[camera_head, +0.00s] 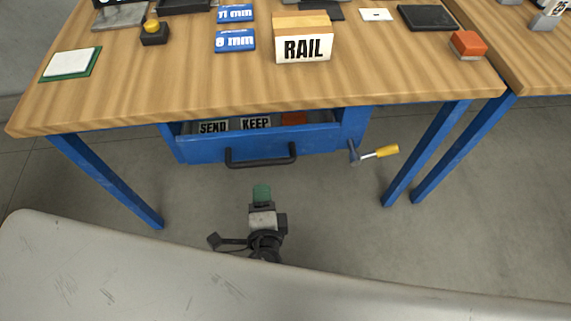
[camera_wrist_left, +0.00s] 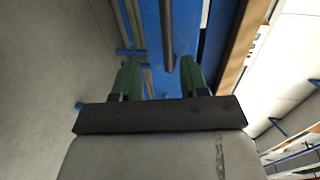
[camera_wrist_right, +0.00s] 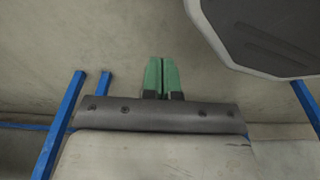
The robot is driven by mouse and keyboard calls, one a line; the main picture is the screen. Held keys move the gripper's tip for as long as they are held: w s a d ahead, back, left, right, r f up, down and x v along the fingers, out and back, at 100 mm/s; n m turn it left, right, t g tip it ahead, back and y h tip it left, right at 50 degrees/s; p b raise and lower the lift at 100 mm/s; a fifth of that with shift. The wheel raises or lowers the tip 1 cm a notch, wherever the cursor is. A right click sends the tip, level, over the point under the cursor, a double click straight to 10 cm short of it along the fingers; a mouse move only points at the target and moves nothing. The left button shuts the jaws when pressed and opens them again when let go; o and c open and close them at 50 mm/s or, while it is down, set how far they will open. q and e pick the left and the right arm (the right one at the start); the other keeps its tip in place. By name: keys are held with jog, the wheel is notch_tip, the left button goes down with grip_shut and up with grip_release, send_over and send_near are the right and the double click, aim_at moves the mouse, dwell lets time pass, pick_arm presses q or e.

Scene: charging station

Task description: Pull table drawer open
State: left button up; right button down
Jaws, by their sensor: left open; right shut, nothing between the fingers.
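The blue table drawer (camera_head: 200,149) stands part-way out under the wooden table (camera_head: 150,100). Two labels reading SEND and KEEP and a reddish item show inside it. Its black bar handle (camera_head: 262,161) is on the front. My left gripper (camera_head: 262,190) is in front of and below the handle, apart from it in the head view. In the left wrist view the open green fingers (camera_wrist_left: 160,72) have the dark handle bar (camera_wrist_left: 167,38) ahead, roughly between them. My right gripper (camera_wrist_right: 162,72) is shut and empty in the right wrist view, over bare floor.
A crank with a yellow grip (camera_head: 380,152) sticks out right of the drawer. Blue table legs (camera_head: 112,185) stand at both sides. A RAIL box (camera_head: 303,45) and blue labelled blocks (camera_head: 235,40) lie on the tabletop. The floor before the drawer is clear.

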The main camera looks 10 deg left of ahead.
aim_at(259, 161)
pick_arm(q)
jog(key=x, duration=0.7)
jog(key=r+x, duration=0.1)
jog(key=x, duration=0.2)
jog(key=shift+w+a+f+p, duration=0.1)
jog(key=shift+w+a+p, duration=0.1)
jog(key=shift+w+p, duration=0.2)
pick_arm(e)
jog(key=shift+s+d+f, duration=0.1)
jog(key=shift+s+f, duration=0.5)
jog(key=shift+s, duration=0.15)
pick_arm(q)
grip_shut()
